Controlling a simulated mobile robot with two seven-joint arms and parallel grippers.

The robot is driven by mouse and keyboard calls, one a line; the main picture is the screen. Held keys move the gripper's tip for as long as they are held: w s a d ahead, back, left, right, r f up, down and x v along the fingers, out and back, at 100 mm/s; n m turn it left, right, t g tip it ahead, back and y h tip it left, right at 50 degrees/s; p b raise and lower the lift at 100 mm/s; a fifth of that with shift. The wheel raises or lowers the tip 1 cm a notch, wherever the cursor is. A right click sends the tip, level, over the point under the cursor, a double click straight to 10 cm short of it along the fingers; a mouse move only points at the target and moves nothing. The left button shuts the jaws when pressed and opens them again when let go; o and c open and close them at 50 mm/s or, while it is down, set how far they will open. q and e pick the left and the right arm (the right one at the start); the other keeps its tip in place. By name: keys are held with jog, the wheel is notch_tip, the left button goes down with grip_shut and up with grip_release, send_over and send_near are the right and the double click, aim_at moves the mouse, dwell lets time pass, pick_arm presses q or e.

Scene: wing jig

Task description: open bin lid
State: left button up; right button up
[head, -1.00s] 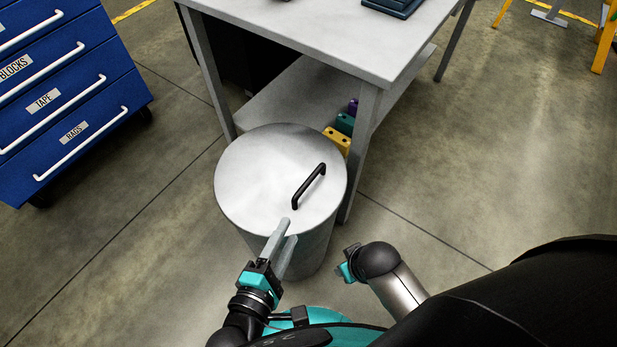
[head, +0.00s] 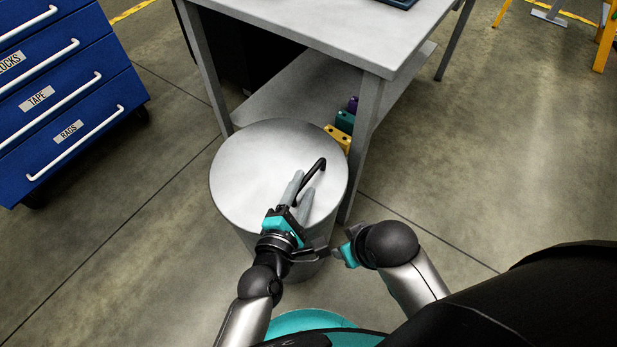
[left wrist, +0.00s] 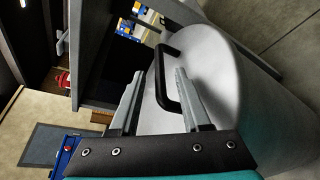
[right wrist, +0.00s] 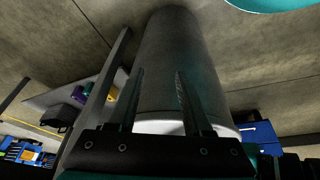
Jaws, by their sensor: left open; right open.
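The grey round bin lid (head: 255,160) sits flat on the cylindrical bin (right wrist: 172,60), and I see no gap under it. A black bar handle (head: 316,174) stands on the lid; in the left wrist view the handle (left wrist: 161,80) lies between my two finger lines, beyond or near the tips. My left gripper (head: 303,182) is open over the lid's near part, its fingers at the handle's near end. Contact cannot be told. My right gripper is open and empty in the right wrist view (right wrist: 158,75), pointed toward the bin's side; in the head view its fingers are mostly hidden.
A grey workbench (head: 300,32) with a lower shelf stands right behind the bin, one leg close to the lid's right edge. Yellow, green and purple blocks (head: 343,124) lie on the shelf. A blue drawer cabinet (head: 62,95) stands at the left.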

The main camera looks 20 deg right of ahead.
pick_arm(q)
jog(key=shift+b+x, duration=0.7)
jog(key=shift+x, duration=1.35)
pick_arm(e)
jog(key=shift+r+t, duration=0.3)
jog(key=shift+r, duration=1.55)
pick_arm(q)
grip_shut()
pick_arm(e)
jog(key=shift+w, duration=0.1)
